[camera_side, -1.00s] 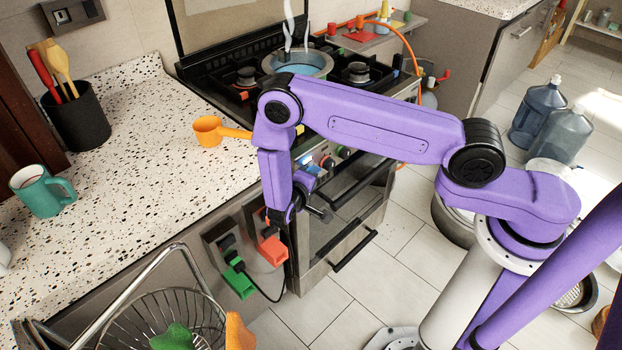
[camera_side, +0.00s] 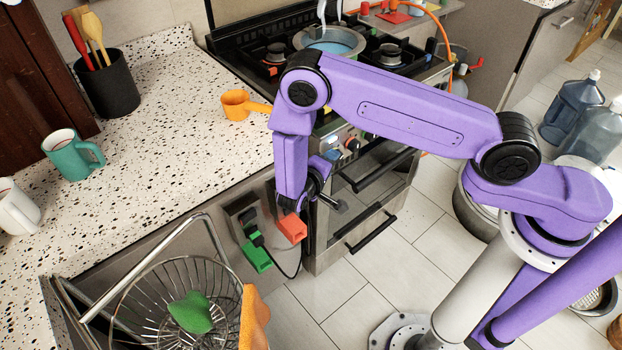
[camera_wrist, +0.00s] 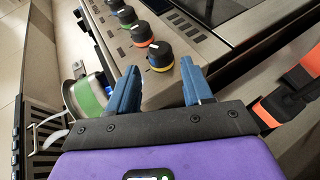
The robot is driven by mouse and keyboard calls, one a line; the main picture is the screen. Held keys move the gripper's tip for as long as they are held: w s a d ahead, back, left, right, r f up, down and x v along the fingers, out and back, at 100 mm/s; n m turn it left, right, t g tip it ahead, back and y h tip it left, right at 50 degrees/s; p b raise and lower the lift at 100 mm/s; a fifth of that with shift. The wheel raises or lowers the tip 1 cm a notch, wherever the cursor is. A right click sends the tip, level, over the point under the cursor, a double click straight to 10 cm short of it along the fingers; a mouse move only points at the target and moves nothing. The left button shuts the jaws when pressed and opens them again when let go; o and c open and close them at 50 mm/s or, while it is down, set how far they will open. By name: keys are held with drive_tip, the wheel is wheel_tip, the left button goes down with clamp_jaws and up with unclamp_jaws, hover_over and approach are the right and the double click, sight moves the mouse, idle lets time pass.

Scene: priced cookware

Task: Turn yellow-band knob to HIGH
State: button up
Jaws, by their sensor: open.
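The yellow-band knob (camera_wrist: 160,55) is a dark knob with a yellow ring at its base, nearest my gripper in the wrist view. It stands on the stove's front panel, just beyond the fingertips and roughly between their lines. My gripper (camera_wrist: 160,78) is open, with its two blue fingers apart and nothing between them. In the side view my gripper (camera_side: 333,158) is low before the stove front (camera_side: 385,160), and my arm hides part of the panel. I cannot read a HIGH mark or the knob's setting.
An orange-banded knob (camera_wrist: 140,34) and a green-banded knob (camera_wrist: 127,15) stand in line beyond. The oven handle (camera_side: 380,170) juts out nearby. A pot (camera_side: 330,42) stands on the stove. An orange cup (camera_side: 236,104) lies on the counter, its handle toward the stove.

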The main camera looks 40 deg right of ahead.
drive_tip(key=v, duration=1.2)
drive_tip(key=shift+r, duration=0.1)
drive_tip(key=w+a+r+n+t+y, duration=0.25)
drive_tip(key=w+a+r+y, duration=0.25)
drive_tip(key=w+a+y, duration=0.35)
drive_tip(key=s+a+r+n+g+y, duration=0.3)
drive_tip(key=s+a+r+g+y, duration=0.1)
drive_tip(key=s+r+y, duration=0.6)
drive_tip(key=s+d+r+n+g+h, duration=0.1)
drive_tip(key=s+d+n+g, duration=0.1)
drive_tip(key=s+d, duration=0.4)
drive_tip(key=s+d+r+n+g, duration=0.15)
drive_tip(key=s+d, duration=0.25)
drive_tip(key=s, duration=0.4)
drive_tip(key=s+d+h, duration=0.2)
drive_tip(key=s+d, duration=0.2)
drive_tip(key=d, duration=0.4)
drive_tip(key=s+d+r+h, duration=0.1)
drive_tip(key=s+d+h, duration=0.2)
drive_tip(key=d, duration=0.6)
drive_tip(key=shift+s+r+n, duration=0.3)
drive_tip(key=shift+s+n, duration=0.1)
drive_tip(key=shift+s, duration=0.15)
